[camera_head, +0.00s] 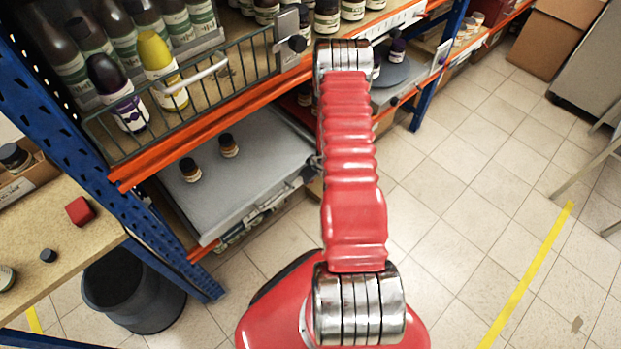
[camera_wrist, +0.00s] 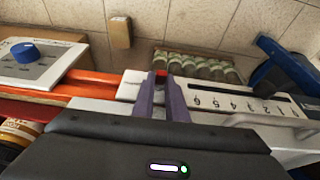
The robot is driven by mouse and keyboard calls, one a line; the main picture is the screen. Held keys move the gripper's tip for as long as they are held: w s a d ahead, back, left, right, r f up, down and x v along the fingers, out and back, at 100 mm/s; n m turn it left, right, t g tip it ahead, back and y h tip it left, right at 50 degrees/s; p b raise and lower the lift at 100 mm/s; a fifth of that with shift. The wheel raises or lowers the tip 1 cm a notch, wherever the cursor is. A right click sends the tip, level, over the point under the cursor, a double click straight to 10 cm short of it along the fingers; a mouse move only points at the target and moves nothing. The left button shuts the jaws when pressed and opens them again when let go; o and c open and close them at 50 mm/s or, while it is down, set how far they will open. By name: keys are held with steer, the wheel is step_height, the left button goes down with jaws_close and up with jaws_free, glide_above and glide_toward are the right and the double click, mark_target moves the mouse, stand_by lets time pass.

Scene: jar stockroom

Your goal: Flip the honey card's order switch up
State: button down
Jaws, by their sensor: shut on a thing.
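My gripper (camera_wrist: 163,97) shows in the wrist view, its two purple-grey fingers close together at a white card (camera_wrist: 130,84) on the orange shelf edge. A small red piece (camera_wrist: 160,73) shows at the fingertips, and the fingers are shut on it. It looks like a switch lever; whether it is up or down cannot be told. No honey name can be read on the card, and the fingers cover part of it. In the head view my red arm hides the gripper and the card.
A white strip with a dark slot and numbers (camera_wrist: 240,103) lies right of the fingers. A blue knob (camera_wrist: 25,52) on a white panel is at left. In the head view, a wire basket front (camera_head: 190,90) and a grey tray (camera_head: 240,160) with small jars stand left of my arm.

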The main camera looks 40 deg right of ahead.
steer(key=shift+w+r, duration=0.1)
steer(key=shift+w, duration=0.1)
stand_by(0.4)
steer(key=c, duration=1.8)
jaws_free()
steer(key=shift+o, duration=0.2)
steer(key=shift+s, duration=0.1)
steer(key=v, duration=1.3)
steer(key=shift+r, duration=0.25)
steer(key=shift+s, duration=0.1)
